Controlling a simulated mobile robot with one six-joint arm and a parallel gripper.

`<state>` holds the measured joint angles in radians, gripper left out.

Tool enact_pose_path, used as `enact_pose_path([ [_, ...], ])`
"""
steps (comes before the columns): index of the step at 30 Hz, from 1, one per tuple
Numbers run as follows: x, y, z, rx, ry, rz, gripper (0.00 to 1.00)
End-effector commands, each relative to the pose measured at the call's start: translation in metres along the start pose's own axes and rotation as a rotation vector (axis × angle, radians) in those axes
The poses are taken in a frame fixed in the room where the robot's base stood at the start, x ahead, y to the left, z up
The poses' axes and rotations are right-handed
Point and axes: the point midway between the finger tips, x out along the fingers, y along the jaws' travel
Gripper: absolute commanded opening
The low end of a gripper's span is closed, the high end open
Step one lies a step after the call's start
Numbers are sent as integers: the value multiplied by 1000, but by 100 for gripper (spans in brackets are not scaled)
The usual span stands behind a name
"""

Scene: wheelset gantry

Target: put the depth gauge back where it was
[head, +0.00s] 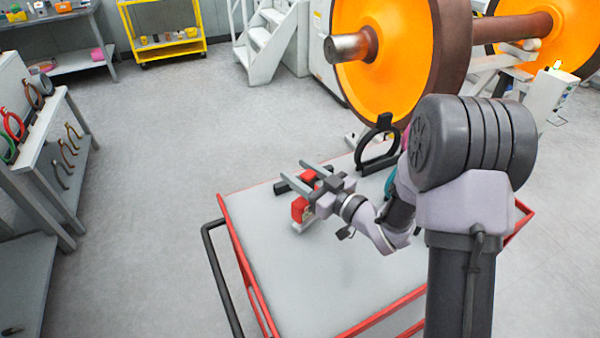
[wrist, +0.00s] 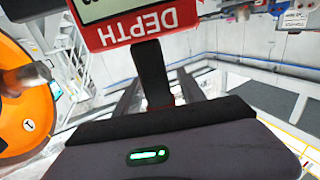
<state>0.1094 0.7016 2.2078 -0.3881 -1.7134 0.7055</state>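The depth gauge shows in the wrist view as a red and white body (wrist: 150,25) with upside-down "DEPTH" lettering, and a black bar running down from it. In the head view, red parts (head: 299,208) beside my gripper look like the gauge, partly hidden by it. My gripper (head: 296,172) is over the cart's left half, fingers pointing up-left. Its two grey fingers stand apart on either side of the black bar, with gaps visible on both sides. I cannot tell whether the gauge rests on anything.
The red-railed grey cart (head: 285,270) has a clear front. A black ring-shaped gauge (head: 378,145) stands at its back, below the orange wheel (head: 385,60). A grey rack (head: 45,160) with coloured calipers is at the left. A yellow trolley (head: 165,50) stands far back. The floor between is free.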

Motion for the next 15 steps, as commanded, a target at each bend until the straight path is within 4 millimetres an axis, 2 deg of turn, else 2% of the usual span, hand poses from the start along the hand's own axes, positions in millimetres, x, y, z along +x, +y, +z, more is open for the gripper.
enact_pose_path([
  [10,-1,0,-6,0,0,0,47],
  [15,-39,2,-5,3,-2,6,47],
])
